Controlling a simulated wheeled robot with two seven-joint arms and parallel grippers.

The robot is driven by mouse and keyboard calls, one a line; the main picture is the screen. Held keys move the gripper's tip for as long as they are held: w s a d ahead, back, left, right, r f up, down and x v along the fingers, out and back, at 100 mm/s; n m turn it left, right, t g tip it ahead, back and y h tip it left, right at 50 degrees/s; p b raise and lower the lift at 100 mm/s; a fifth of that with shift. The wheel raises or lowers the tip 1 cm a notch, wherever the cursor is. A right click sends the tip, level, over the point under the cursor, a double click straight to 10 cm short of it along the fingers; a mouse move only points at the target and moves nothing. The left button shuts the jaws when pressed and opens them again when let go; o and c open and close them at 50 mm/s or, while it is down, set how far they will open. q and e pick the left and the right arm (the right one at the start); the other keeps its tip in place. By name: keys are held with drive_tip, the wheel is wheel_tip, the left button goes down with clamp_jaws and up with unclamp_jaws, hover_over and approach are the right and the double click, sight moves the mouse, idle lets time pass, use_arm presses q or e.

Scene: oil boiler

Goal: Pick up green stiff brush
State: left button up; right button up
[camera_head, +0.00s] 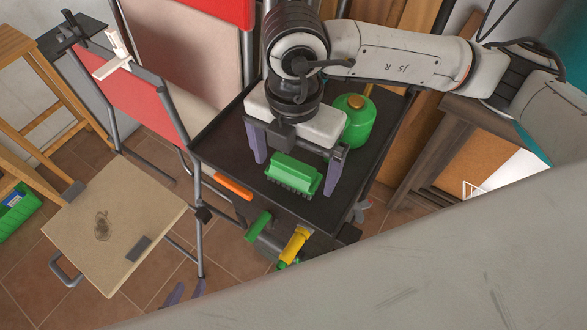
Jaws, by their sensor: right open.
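The green stiff brush (293,173) lies on the black tabletop of a small stand (222,152), near its front edge, with its bristles facing the front. My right gripper (295,177) is above it, reaching in from the right. Its two purple fingers are spread wide, one on each side of the brush. I see a gap between the left finger and the brush; whether the right finger touches it I cannot tell. Purple fingertips of my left gripper (184,293) show at the bottom left, low and away from the stand; the rest of it is hidden.
A green round can (356,122) with an orange-brown cap stands behind the brush, close to my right gripper. Orange, green and yellow handles (295,245) hang at the stand's front.

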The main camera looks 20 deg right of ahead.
sight(294, 163)
drive_tip(key=c, duration=1.2)
drive_tip(key=shift+r, duration=0.1)
wheel_tip(294, 163, up, 10)
drive_tip(key=shift+f, duration=0.1)
drive_tip(key=shift+o, duration=1.4)
drive_tip(key=shift+c, duration=0.5)
